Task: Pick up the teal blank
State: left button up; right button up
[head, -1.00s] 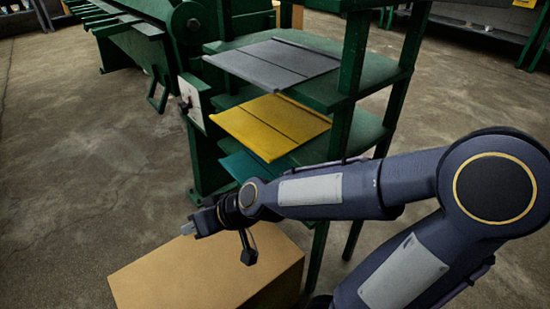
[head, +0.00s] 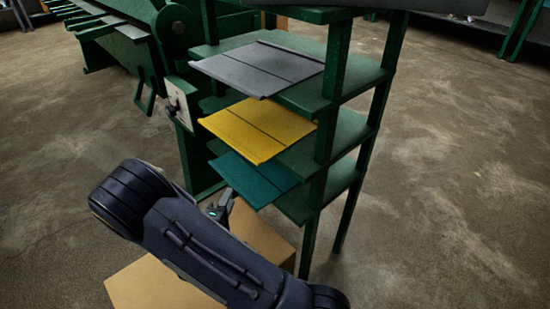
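The teal blank (head: 256,183) is a flat sheet on the lowest visible shelf of the green rack, below the yellow one. Its front part sticks out past the shelf edge, and its back part is hidden under the shelf above. My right gripper (head: 222,206) is just left of and below the blank's front edge in the picture. Most of it is hidden behind my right arm. I cannot tell whether its fingers are open or shut, or whether they touch the blank. My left gripper is not in view.
A yellow blank (head: 258,128) and a grey blank (head: 257,68) lie on the shelves above. The green rack (head: 337,60) has posts on its right side. A cardboard box (head: 150,285) stands below my arm. A green machine (head: 150,45) is behind left. Floor at right is clear.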

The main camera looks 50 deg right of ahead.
aim_at(234, 182)
jog(key=b+x, duration=0.1)
jog(key=x, duration=0.2)
jog(key=b+x, duration=0.2)
jog(key=x, duration=0.1)
jog(key=shift+w, duration=0.55)
jog(key=shift+w+d, duration=0.3)
jog(key=shift+d, duration=0.25)
jog(key=shift+r, duration=0.1)
grip_shut()
